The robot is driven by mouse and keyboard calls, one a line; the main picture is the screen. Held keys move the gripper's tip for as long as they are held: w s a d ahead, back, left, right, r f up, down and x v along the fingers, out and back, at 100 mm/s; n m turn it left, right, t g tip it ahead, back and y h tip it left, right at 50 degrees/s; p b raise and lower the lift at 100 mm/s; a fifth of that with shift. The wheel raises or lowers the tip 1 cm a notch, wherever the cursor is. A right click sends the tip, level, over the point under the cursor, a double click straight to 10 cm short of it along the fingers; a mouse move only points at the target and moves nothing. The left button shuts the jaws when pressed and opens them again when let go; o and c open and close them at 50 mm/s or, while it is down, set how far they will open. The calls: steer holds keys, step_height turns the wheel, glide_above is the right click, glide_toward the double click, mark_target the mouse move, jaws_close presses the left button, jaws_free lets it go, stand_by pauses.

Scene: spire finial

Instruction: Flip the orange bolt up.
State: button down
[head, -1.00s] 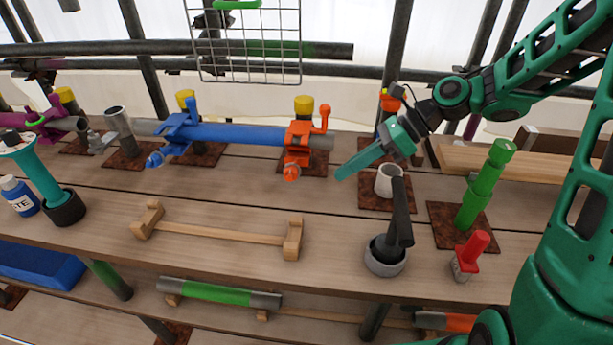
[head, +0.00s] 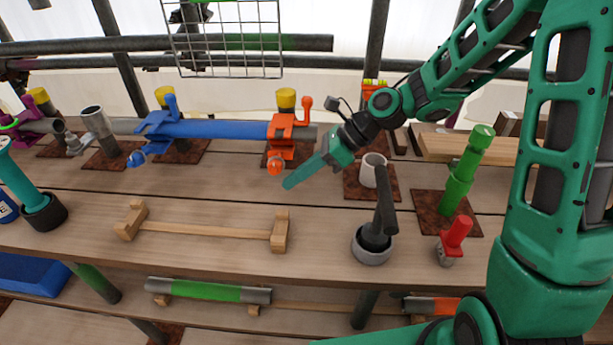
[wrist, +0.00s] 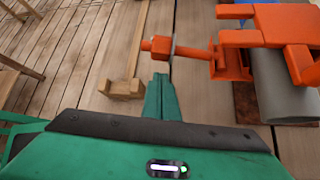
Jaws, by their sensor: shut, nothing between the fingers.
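The orange bolt (head: 275,167) sticks out from the front of the orange clamp (head: 284,135), its nut end toward the table's front. In the wrist view the bolt (wrist: 188,52) lies sideways, with a thick orange nut and a grey washer. The clamp (wrist: 275,28) sits around a grey pipe (wrist: 283,85). My gripper (head: 288,184) is shut and empty, its tips just right of and slightly lower than the bolt's end. In the wrist view my gripper (wrist: 161,80) points at the nut, with a small gap in the picture; I cannot tell whether they touch.
A blue clamp (head: 165,130) grips the same pipe line at left. A wooden cradle (head: 205,230) lies in front. A grey cup (head: 373,170), a dark-handled tool (head: 376,235) and a green post (head: 462,172) stand at right. Bare planks lie before the bolt.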

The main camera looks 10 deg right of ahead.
steer(key=shift+w+a+r, duration=0.2)
steer(key=shift+r, duration=0.3)
steer(key=shift+w+a+r, duration=0.15)
steer(key=shift+r, duration=0.3)
steer(key=shift+d+r, duration=0.1)
steer(key=shift+r, duration=0.1)
